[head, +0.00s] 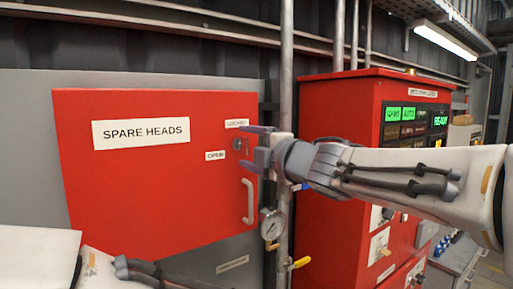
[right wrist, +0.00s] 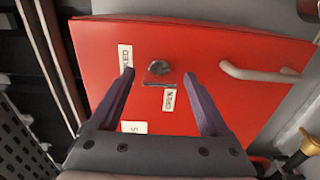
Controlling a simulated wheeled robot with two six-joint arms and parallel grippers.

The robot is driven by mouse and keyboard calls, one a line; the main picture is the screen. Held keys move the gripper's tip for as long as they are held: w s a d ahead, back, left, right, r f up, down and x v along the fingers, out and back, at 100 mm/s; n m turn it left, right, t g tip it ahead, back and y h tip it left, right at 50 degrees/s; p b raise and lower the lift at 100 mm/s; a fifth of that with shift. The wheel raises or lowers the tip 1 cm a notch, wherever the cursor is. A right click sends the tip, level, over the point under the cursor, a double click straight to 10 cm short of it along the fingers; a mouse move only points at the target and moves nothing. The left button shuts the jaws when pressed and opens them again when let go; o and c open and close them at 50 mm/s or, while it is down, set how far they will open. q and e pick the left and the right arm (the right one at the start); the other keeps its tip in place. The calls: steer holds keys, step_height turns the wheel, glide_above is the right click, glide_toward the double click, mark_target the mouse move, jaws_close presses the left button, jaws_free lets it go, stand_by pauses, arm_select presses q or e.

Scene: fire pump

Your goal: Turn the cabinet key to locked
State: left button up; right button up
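The red spare heads cabinet (head: 150,195) has a round key lock (head: 238,144) on its right side. A "LOCKED" label (head: 237,123) sits above the lock and an "OPEN" label (head: 215,155) sits lower left of it. My right gripper (head: 250,147) is open in front of the lock. In the right wrist view the dark lock with its key (right wrist: 160,70) shows between the two spread fingertips (right wrist: 157,75), apart from both. Which label the key points to is hard to tell.
A pale door handle (head: 249,201) stands out below right of the lock. A vertical pipe with a gauge (head: 272,224) and a yellow valve lever (head: 299,263) runs close beside the cabinet. A red pump control panel (head: 340,110) stands to the right.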

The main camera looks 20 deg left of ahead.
steer(key=shift+s+d, duration=0.1)
steer(key=b+v, duration=0.1)
steer(key=v, duration=0.9)
steer(key=shift+s+d, duration=0.1)
steer(key=d+f+m+h+b, duration=0.1)
steer(key=d+f+m+h, duration=0.2)
steer(key=f+m, duration=0.35)
steer(key=s+d+f+m+g+h, duration=0.1)
steer(key=d+f+m+h, duration=0.2)
steer(key=f, duration=0.6)
steer(key=d+f+m+h+b, duration=0.1)
steer(key=d+f+m+h, duration=0.2)
steer(key=f+m, duration=0.35)
steer(key=s+d+f+m+g+h, duration=0.2)
steer(key=s+f+g, duration=0.3)
steer(key=s+f, duration=0.4)
steer(key=s+d+f+m+g+h, duration=0.2)
steer(key=s+d+f+g, duration=0.3)
steer(key=s+f, duration=0.4)
steer(key=s+m+b, duration=0.1)
steer(key=s, duration=0.2)
steer(key=shift+s+d+f, duration=0.25)
